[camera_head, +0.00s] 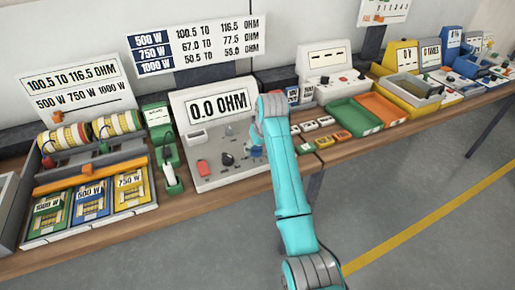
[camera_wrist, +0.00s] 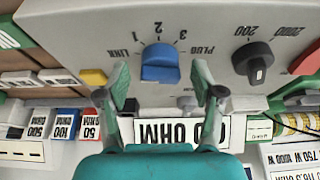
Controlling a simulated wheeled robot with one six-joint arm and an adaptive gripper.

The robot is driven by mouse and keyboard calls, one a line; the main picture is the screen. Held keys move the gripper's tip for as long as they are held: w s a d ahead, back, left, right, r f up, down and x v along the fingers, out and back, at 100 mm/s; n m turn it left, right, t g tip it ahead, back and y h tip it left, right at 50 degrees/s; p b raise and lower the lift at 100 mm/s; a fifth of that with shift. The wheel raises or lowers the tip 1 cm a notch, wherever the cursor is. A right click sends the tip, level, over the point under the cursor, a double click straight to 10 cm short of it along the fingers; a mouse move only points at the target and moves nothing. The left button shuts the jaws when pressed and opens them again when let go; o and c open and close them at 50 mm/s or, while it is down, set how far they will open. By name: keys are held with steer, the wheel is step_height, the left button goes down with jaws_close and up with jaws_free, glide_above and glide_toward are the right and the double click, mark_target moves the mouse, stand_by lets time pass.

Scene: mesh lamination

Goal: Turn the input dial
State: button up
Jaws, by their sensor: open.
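A blue dial (camera_wrist: 160,64) sits on the grey face of a meter in the wrist view, which shows the meter upside down. The marks LINK, 1, 2, 3 and PLUG run around it, and its bar lies roughly in line with the 2. It also shows in the head view (camera_head: 256,152), partly behind my arm. My gripper (camera_wrist: 161,80) is open, one finger on each side of the dial, with a gap on both sides. I cannot tell how far the fingertips are from the panel. In the head view the fingers are mostly hidden by my wrist.
A black knob (camera_wrist: 254,62) marked 200 and 2000 stands right of my fingers in the wrist view. A yellow button (camera_wrist: 93,77) is at the left. The meter's display (camera_head: 219,105) reads 0.0 OHM. Small blocks and a green tray (camera_head: 353,118) lie right of the meter.

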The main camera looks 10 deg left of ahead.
steer(key=shift+w+a+f, duration=0.1)
steer(key=shift+w+f, duration=0.1)
steer(key=shift+f, duration=0.35)
steer(key=c, duration=1.1)
